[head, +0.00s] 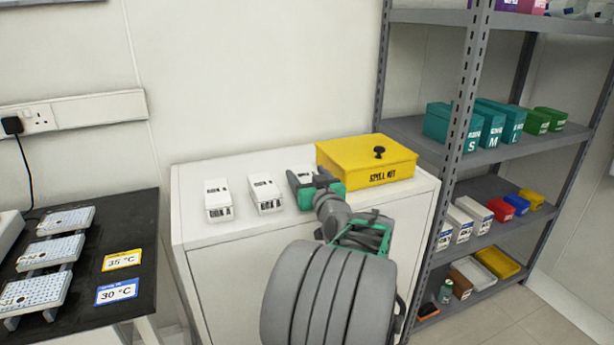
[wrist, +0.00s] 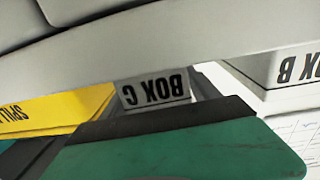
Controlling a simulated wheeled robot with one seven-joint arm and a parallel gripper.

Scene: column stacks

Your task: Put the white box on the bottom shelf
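Three white boxes stand in a row on the white cabinet (head: 230,262): box A (head: 218,200) at left, box B (head: 265,194) in the middle and box C (head: 300,176) at right. My gripper (head: 322,188) is at box C and covers much of it in the head view. In the wrist view the box C label (wrist: 153,88) shows just beyond a green finger; box B (wrist: 285,65) shows at the right edge. Whether the fingers are closed on box C is hidden. The bottom shelf (head: 455,312) of the grey rack is at lower right.
A yellow spill kit (head: 365,160) sits close to the right of box C. A rack post (head: 455,150) stands beside the cabinet.

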